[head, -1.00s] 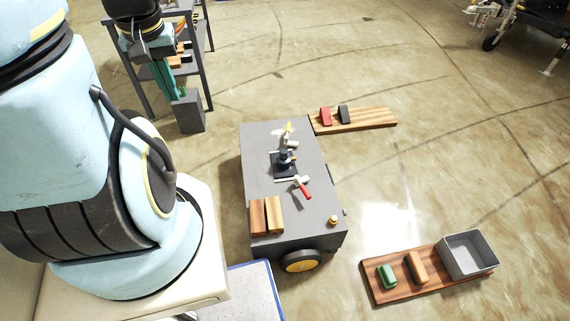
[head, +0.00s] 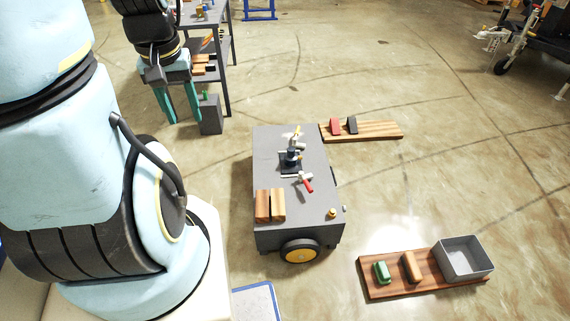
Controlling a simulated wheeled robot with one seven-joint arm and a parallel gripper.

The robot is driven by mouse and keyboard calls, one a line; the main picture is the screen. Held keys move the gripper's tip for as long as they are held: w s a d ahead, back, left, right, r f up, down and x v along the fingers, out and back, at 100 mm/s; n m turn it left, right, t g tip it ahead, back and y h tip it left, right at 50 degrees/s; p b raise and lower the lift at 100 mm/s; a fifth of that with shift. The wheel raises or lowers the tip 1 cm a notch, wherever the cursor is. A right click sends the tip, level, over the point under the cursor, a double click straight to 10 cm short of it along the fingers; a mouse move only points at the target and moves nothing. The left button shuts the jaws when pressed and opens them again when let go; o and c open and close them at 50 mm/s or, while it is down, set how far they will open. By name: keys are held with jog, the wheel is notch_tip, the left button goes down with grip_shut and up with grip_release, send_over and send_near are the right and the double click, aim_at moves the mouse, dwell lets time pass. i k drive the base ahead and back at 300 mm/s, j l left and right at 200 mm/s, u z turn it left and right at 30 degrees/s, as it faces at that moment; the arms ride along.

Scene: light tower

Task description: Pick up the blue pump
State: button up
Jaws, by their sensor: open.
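My gripper (head: 179,117) hangs at the upper left, its two teal fingers spread apart with nothing between them. It appears in front of the shelf rack, away from the grey cart (head: 280,220). A small dark blue upright piece (head: 292,155) stands on a black square base on the cart top. It may be the blue pump, but it is too small to be sure. Small items (head: 202,10), one bluish, stand on the rack's top shelf, partly cut off by the frame edge; I cannot tell what they are.
The cart also carries a red-handled part (head: 307,184) and two wooden blocks (head: 270,205). A wooden board (head: 385,131) lies behind it; another (head: 375,290) with a grey bin (head: 464,258) lies front right. The dark rack (head: 226,75) and a grey box (head: 210,115) are near my gripper.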

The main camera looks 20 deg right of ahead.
aim_at(290, 162)
jog(key=i+u, duration=0.2)
jog(key=u, duration=0.15)
jog(key=i+j+u, duration=0.1)
jog(key=u, duration=0.3)
jog(key=i+l, duration=0.15)
jog(key=i, duration=0.9)
jog(key=i+l+z, duration=0.1)
jog(key=i, duration=0.95)
jog(key=i+z, duration=0.1)
jog(key=z, duration=0.35)
jog(key=i+z, duration=0.1)
jog(key=z, duration=0.3)
jog(key=i+j+z, duration=0.1)
jog(key=z, duration=0.75)
jog(key=j+z, duration=0.1)
jog(key=z, duration=0.6)
jog(key=i, duration=0.05)
